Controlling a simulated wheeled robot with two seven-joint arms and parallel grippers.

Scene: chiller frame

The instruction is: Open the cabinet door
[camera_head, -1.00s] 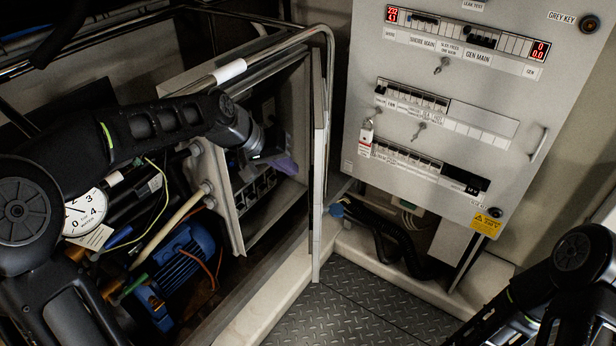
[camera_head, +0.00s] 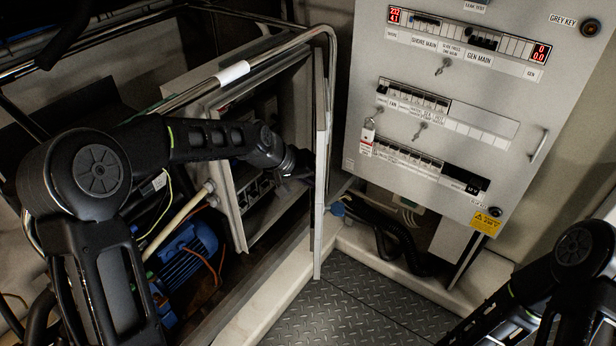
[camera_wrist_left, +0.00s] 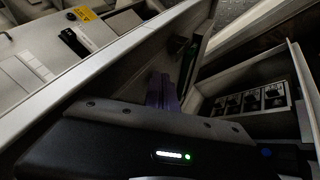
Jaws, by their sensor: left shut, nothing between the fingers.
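The cabinet door (camera_head: 320,200) stands swung out from the grey cabinet (camera_head: 237,210), seen almost edge-on in the head view. The open cabinet shows breakers inside, which also appear in the left wrist view (camera_wrist_left: 262,100). My left gripper (camera_head: 306,179) is between the cabinet opening and the door's inner side. Its purple fingers (camera_wrist_left: 162,92) are shut and empty beside the door's inner face (camera_wrist_left: 195,50); whether they touch it I cannot tell. My right arm shows at the lower right of the head view, with its gripper out of view.
A metal rail (camera_head: 240,70) runs above the cabinet and bends down by the door. A large switch panel (camera_head: 440,120) stands to the right. A blue motor (camera_head: 187,252) and hoses sit below left. The checker-plate floor (camera_head: 350,315) is clear.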

